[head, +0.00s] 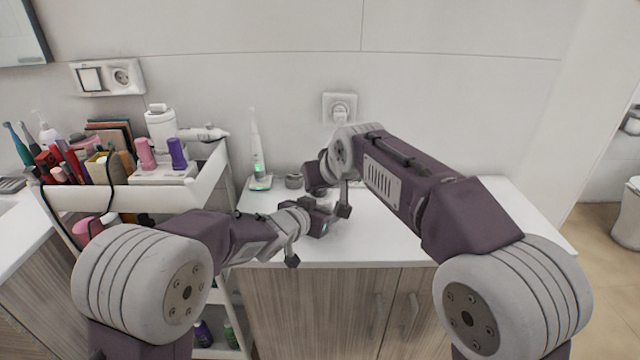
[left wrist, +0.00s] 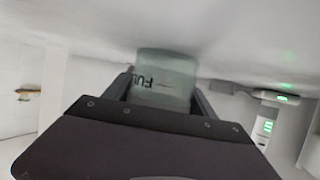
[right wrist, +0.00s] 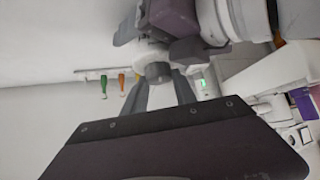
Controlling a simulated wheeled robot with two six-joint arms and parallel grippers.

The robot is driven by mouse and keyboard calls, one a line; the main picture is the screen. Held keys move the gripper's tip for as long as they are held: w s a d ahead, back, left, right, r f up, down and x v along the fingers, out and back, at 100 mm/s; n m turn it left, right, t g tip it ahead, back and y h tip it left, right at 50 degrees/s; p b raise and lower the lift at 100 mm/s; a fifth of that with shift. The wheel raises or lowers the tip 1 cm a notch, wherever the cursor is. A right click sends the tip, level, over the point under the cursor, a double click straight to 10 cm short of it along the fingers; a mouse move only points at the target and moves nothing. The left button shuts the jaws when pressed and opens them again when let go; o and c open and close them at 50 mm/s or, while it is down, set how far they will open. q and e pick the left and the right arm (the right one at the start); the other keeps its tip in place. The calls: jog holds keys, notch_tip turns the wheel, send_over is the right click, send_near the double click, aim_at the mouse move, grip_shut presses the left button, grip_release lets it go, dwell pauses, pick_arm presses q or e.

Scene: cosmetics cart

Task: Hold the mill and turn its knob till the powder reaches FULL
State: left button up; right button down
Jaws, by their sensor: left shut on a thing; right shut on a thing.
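The mill's clear, pale green cylinder (left wrist: 165,82) sits between the fingers of my left gripper (left wrist: 162,92) in the left wrist view. Part of the FULL mark shows on its wall. I cannot make out the powder level. My right gripper (right wrist: 159,92) is shut on the mill's grey knob (right wrist: 157,72) in the right wrist view. In the head view my left gripper (head: 322,220) is low over the counter, with my right gripper (head: 318,182) just above and behind it. There the grippers hide most of the mill.
The white counter (head: 400,245) is mostly clear on the right. An electric toothbrush (head: 257,155) on a green-lit charger and a small grey round thing (head: 294,181) stand behind the grippers. A white cart (head: 135,197) full of cosmetics stands at the left.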

jog(key=n+y, duration=0.1)
jog(key=n+g+y, duration=0.1)
jog(key=n, duration=0.1)
jog(key=n+g+y, duration=0.1)
jog(key=n, duration=0.1)
jog(key=shift+w+d+f, duration=0.1)
jog(key=shift+w+d, duration=0.05)
jog(key=shift+d, duration=0.1)
jog(key=n+g+y, duration=0.1)
jog(key=n, duration=0.1)
jog(key=n+g+y, duration=0.1)
jog(key=n+g, duration=0.1)
jog(key=n, duration=0.1)
jog(key=shift+w+n+g+y, duration=0.2)
jog(key=shift+n+g+y, duration=0.1)
dwell(0.4)
jog(key=c, duration=1)
grip_release()
jog(key=shift+s, duration=0.1)
jog(key=shift+g, duration=0.3)
jog(key=shift+s+a, duration=0.1)
